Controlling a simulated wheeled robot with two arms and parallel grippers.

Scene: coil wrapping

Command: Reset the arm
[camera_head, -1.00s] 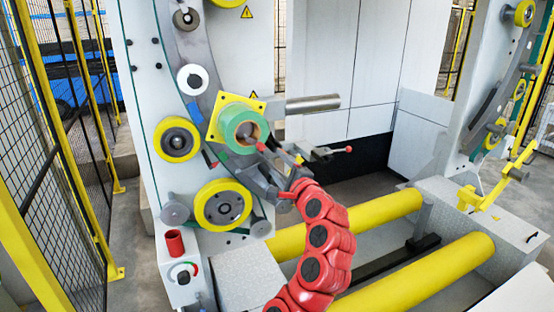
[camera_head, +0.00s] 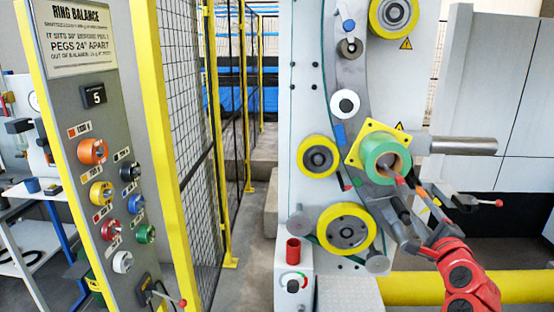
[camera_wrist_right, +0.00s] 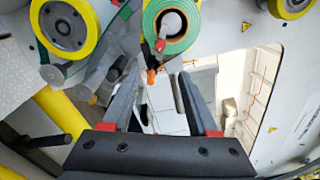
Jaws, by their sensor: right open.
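My right gripper (camera_head: 416,192) is at the end of the red arm on the right of the head view, just below and right of a green roll (camera_head: 372,152) on a yellow square plate (camera_head: 352,156). In the right wrist view the gripper (camera_wrist_right: 160,88) has its two dark fingers apart with nothing between them. The green roll (camera_wrist_right: 150,22) shows there beyond the fingertips, apart from them. A rod with a red tip stands at the roll's core. My left gripper is in neither view.
The machine's white column (camera_head: 300,110) carries yellow wheels (camera_head: 318,157) and a grey horizontal bar (camera_head: 465,146). A grey panel (camera_head: 75,150) with coloured rolls on pegs stands at the left, beside a mesh fence (camera_head: 180,130). A yellow roller (camera_head: 525,285) lies low at right.

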